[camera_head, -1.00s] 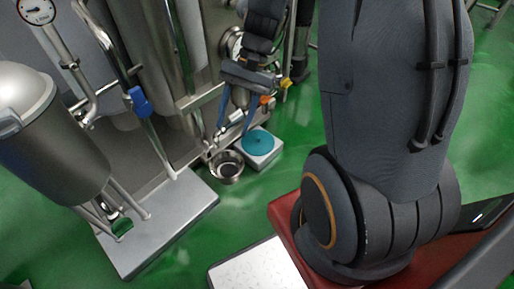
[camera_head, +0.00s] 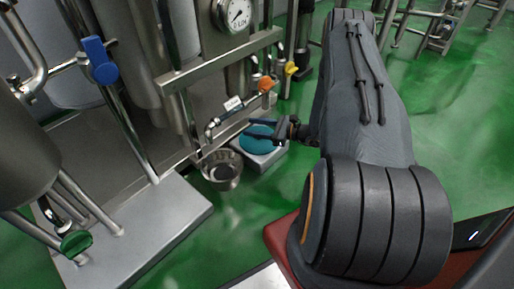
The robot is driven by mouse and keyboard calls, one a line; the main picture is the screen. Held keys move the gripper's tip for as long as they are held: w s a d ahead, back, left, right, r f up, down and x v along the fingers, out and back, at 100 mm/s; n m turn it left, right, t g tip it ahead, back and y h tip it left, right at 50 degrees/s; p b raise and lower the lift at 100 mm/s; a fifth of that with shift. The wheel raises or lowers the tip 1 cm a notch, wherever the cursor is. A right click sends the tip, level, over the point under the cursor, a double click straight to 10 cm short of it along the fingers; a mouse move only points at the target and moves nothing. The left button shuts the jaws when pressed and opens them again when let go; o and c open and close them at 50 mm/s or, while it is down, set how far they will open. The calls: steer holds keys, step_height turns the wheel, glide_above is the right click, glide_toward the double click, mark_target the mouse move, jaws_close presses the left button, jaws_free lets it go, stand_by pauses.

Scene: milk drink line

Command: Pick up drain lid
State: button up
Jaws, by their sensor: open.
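A round teal disc, which looks like the drain lid (camera_head: 257,140), lies on a small pale square block (camera_head: 265,159) on the floor beside the machine. My gripper (camera_head: 256,128) reaches in from the right, low over the lid, with its fingers pointing left. The jaws are open. The fingers overlap the lid's far part in this view, and I cannot tell whether they touch it. Part of the lid is hidden behind the gripper.
A steel bowl (camera_head: 222,172) stands just left of the block. A pipe with an orange-handled valve (camera_head: 266,84) hangs close above the lid. A steel platform (camera_head: 160,220) lies at the left.

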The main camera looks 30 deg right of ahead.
mark_target(269, 143)
steer(key=d+f+m+t+h+b, duration=0.1)
steer(key=d+f, duration=0.2)
steer(key=f, duration=0.1)
steer(key=d+f+m+t+h+b, duration=0.2)
steer(key=d+f, duration=0.1)
steer(key=f, duration=0.1)
steer(key=d+f+m+t+h+b, duration=0.1)
steer(key=d+f+m+b, duration=0.1)
steer(key=f, duration=0.3)
steer(key=shift+w+d+t+h, duration=0.2)
steer(key=shift+d+t+h, duration=0.2)
steer(key=shift+d, duration=0.45)
steer(key=shift+w+f, duration=0.15)
steer(key=shift+w, duration=0.1)
steer(key=shift+b+x, duration=0.4)
steer(key=shift+x, duration=0.4)
steer(key=shift+a+r+b+x, duration=0.15)
steer(key=shift+b+x, duration=0.35)
steer(key=shift+x, duration=0.4)
steer(key=shift+a+r+b+x, duration=0.1)
steer(key=shift+b+x, duration=0.45)
steer(key=shift+x, duration=0.4)
steer(key=shift+a+b+x, duration=0.15)
steer(key=shift+b+x, duration=0.35)
steer(key=shift+x, duration=0.4)
steer(key=shift+s+r, duration=0.1)
steer(key=shift+s, duration=0.1)
jaws_close()
